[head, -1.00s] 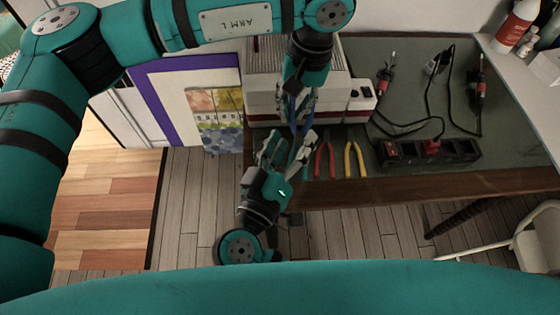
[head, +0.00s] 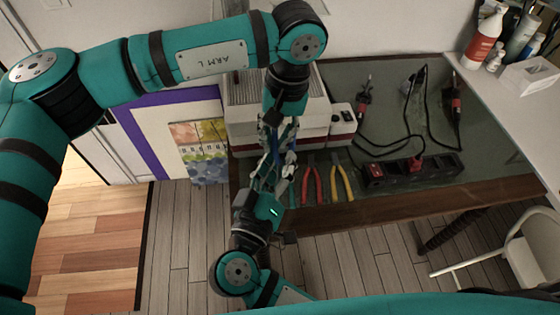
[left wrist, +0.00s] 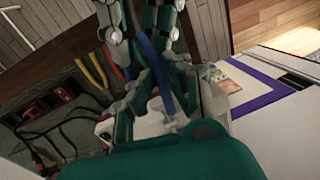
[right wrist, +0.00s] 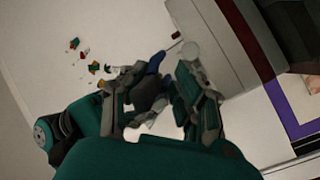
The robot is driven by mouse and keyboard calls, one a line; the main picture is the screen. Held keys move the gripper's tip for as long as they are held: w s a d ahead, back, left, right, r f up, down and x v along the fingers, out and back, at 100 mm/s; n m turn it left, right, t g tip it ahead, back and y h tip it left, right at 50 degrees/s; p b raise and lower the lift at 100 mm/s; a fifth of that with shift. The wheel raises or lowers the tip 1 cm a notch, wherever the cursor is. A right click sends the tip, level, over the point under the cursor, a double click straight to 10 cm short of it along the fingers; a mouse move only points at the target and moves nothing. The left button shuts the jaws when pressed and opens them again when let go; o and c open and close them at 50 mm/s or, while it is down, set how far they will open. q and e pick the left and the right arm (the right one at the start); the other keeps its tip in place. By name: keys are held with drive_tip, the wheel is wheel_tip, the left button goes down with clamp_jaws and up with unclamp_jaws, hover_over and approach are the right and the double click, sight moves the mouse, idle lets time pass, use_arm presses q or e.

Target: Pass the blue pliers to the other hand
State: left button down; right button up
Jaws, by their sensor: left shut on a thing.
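The blue pliers (head: 285,133) are in my left gripper (head: 277,138), which comes down from above, shut on them, in front of the white machine. They hang in the air near the table's front edge. In the left wrist view the blue pliers (left wrist: 148,48) run between the fingers of my left gripper (left wrist: 165,90). My right gripper (head: 267,170) comes up from below, its fingers open around the lower part of the pliers. Whether it touches them is hidden. In the right wrist view a blue piece of the pliers (right wrist: 155,63) shows beyond the right fingers (right wrist: 165,85).
Red pliers (head: 312,186) and yellow pliers (head: 342,183) lie at the table's front edge, right of the grippers. A white machine (head: 310,135) stands close behind them. A power strip (head: 415,172) and corded tools lie right. A white chair (head: 530,245) stands in front.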

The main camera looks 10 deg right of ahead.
use_arm(q)
drive_tip(key=shift+a, duration=0.1)
drive_tip(key=c, duration=1.2)
unclamp_jaws()
